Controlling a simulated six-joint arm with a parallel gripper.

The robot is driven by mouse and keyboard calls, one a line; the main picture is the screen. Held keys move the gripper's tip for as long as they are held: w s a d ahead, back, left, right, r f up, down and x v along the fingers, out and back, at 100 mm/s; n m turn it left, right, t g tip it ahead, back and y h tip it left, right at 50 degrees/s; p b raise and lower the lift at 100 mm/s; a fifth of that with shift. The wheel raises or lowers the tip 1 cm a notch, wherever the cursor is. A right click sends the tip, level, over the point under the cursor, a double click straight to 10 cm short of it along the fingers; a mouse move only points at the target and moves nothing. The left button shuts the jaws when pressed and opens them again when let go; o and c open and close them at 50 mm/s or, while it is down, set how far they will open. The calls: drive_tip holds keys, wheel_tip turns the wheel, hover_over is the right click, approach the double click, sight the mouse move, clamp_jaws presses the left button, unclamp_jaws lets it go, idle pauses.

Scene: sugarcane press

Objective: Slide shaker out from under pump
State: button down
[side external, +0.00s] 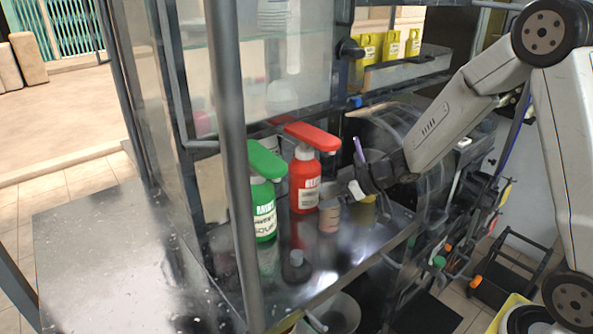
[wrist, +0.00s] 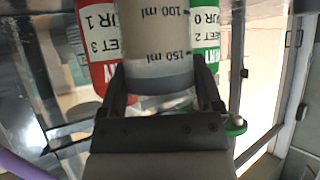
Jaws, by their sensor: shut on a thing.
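The shaker (side external: 329,214) is a small clear cup with a pinkish look, standing on the metal counter in the side view. The red pump bottle (side external: 304,182) is just left of it, and its red pump head reaches out above the shaker. My gripper (side external: 340,190) comes in from the right at the shaker. In the wrist view the shaker (wrist: 158,45), with its ml marks, sits between the two fingers of my gripper (wrist: 160,75), which is shut on it. The red bottle (wrist: 98,45) is left of it there, and the green bottle (wrist: 205,30) is right.
The green pump bottle (side external: 264,210) stands left of the red one. A metal post (side external: 232,160) rises in front at the left. The counter (side external: 345,255) is bare in front of the shaker.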

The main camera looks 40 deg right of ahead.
drive_tip(key=s+a, duration=0.6)
drive_tip(key=shift+a, duration=0.35)
idle(0.3)
unclamp_jaws()
idle(0.4)
drive_tip(key=s+d+r, duration=0.2)
drive_tip(key=s+r, duration=0.1)
drive_tip(key=r, duration=0.7)
drive_tip(key=shift+s+d, duration=0.15)
drive_tip(key=shift+s, duration=0.05)
idle(0.3)
